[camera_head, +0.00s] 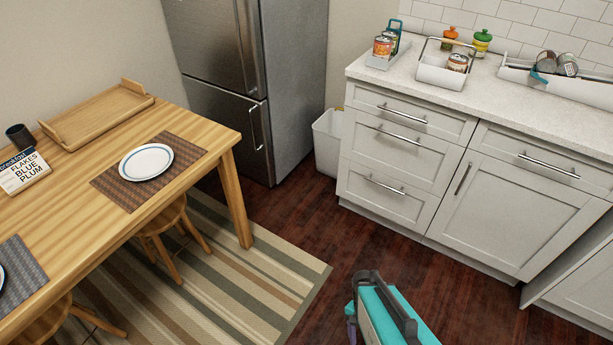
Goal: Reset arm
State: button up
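A teal, grey and black part of my arm (385,312) shows at the bottom edge, right of centre, above the dark wood floor. It appears to touch nothing in view. I cannot make out gripper fingertips on it, so whether my gripper is open or shut does not show. The rest of the arm is cut off by the frame's lower edge.
A wooden table (222,136) with a tray (98,113) and plate (146,162) stands left, stools beneath. White cabinets (395,150) stand right; their counter holds caddies (436,76) with cans. A fridge (222,75) and a bin (328,140) stand behind. Floor between is clear.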

jog(key=shift+s+a+r+n+y, duration=0.15)
jog(key=shift+a+n, duration=0.3)
jog(key=shift+n, duration=0.85)
jog(key=shift+w+a+r+n+y, duration=0.1)
jog(key=shift+a+n+y, duration=0.25)
jog(key=shift+n, duration=0.95)
jog(key=shift+s+a+r+n+y, duration=0.1)
jog(key=shift+a+n, duration=0.4)
jog(key=shift+n, duration=0.8)
